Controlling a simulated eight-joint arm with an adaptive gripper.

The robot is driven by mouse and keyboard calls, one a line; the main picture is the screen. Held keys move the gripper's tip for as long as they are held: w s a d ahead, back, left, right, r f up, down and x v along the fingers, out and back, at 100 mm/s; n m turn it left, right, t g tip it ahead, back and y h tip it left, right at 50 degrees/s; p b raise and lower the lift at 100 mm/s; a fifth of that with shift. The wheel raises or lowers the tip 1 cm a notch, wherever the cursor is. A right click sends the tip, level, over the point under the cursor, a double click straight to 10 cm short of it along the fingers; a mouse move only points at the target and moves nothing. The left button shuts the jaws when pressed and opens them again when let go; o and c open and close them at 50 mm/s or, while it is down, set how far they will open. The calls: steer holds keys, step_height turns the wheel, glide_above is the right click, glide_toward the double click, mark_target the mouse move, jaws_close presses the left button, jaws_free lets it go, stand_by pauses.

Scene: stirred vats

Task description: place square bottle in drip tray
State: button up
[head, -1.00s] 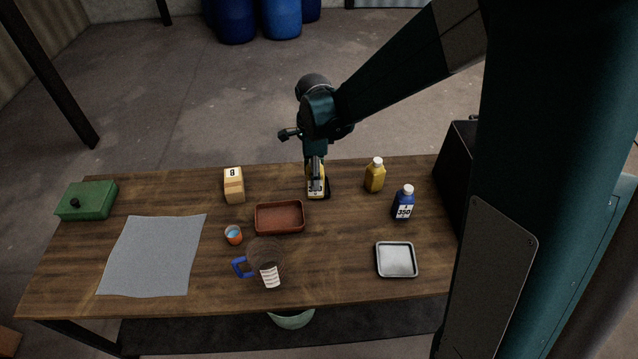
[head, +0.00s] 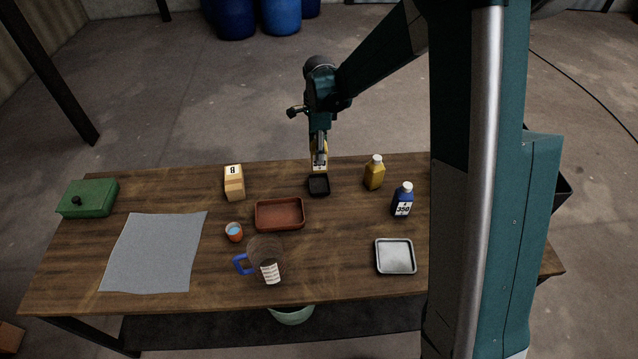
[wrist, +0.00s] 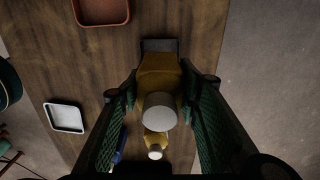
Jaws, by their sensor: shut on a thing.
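My gripper (head: 319,146) is shut on a yellow bottle (head: 320,167) with a pale label, held above the table's far edge. In the wrist view this bottle (wrist: 158,72) sits between the two fingers, its white cap toward the camera. It looks broad-shouldered and square. A small black tray (head: 319,186) lies just in front of and below it, and looks empty. Other trays are a red-brown one (head: 280,214) and a silver-grey one (head: 395,257), both empty. I cannot tell by looks which is the drip tray. The held bottle appears clear of the black tray.
Another yellow bottle (head: 374,174) and a blue bottle (head: 403,201) stand to the right. The table between the red-brown and silver-grey trays is bare.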

steer(key=shift+f, duration=0.1)
steer(key=shift+f+b, duration=0.35)
steer(key=shift+f, duration=2.7)
steer(key=shift+f, duration=1.85)
steer(key=shift+f+b, duration=0.15)
steer(key=shift+b, duration=0.2)
steer(key=o, duration=1.1)
steer(key=shift+c, duration=0.2)
steer(key=shift+r+p, duration=0.75)
steer(key=shift+r, duration=5.4)
